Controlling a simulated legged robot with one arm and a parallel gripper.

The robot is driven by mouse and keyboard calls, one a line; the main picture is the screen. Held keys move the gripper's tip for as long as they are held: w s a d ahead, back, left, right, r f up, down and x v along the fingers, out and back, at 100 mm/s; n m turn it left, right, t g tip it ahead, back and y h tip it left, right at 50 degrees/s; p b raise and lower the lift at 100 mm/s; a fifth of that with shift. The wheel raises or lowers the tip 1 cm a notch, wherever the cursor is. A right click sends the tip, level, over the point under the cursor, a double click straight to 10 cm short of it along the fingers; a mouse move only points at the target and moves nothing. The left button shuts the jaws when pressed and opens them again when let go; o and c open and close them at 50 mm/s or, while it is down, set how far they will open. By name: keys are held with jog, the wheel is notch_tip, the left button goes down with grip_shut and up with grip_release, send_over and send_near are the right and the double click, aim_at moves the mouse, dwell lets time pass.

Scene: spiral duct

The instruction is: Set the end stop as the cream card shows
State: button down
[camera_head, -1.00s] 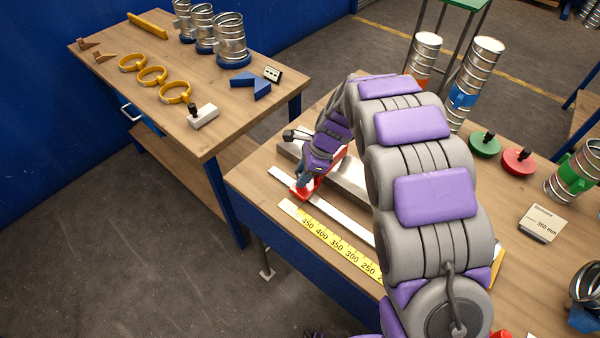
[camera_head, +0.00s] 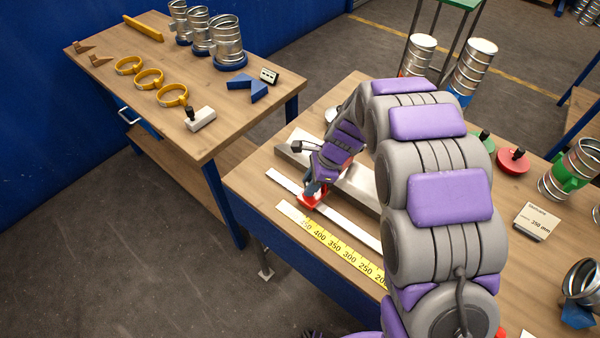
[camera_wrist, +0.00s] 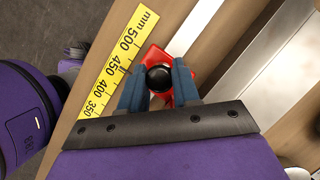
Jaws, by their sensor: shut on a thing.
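The red end stop (camera_head: 311,201) sits on the pale rail (camera_head: 345,218) at the table's left side. Its round black knob (camera_wrist: 158,78) shows in the wrist view. My gripper (camera_head: 312,188) is shut on the knob, with one blue finger on each side (camera_wrist: 158,80). The yellow mm scale (camera_head: 335,247) lies beside the rail. The stop stands beside the scale's 450 to 500 stretch, nearer 450; its exact reading cannot be told. The cream card (camera_head: 537,221) stands at the right and reads 350 mm; its smaller print is unclear. My arm hides the rail's right part.
A broad metal bar (camera_head: 355,182) runs behind the rail. Green (camera_head: 484,141) and red (camera_head: 513,161) caps and several duct pieces stand on the right. A side table (camera_head: 205,85) at the left holds yellow clamps, ducts and blue blocks.

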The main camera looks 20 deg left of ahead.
jog(key=s+d, duration=0.1)
jog(key=d, duration=0.2)
jog(key=s+d+p, duration=0.1)
jog(key=d, duration=0.1)
jog(key=s+d+p, duration=0.1)
jog(key=s+d, duration=0.1)
jog(key=d, duration=0.1)
jog(key=shift+d, duration=0.35)
jog(key=shift+s+d+f, duration=0.2)
jog(key=shift+s+d, duration=0.1)
jog(key=shift+d, duration=0.3)
jog(key=c, duration=1.3)
grip_release()
jog(key=o, duration=0.5)
jog(key=shift+w+a+r, duration=0.1)
jog(key=shift+w+a, duration=0.05)
jog(key=p+v, duration=0.3)
jog(key=v, duration=1.4)
jog(key=shift+w+r, duration=0.1)
jog(key=shift+w, duration=0.1)
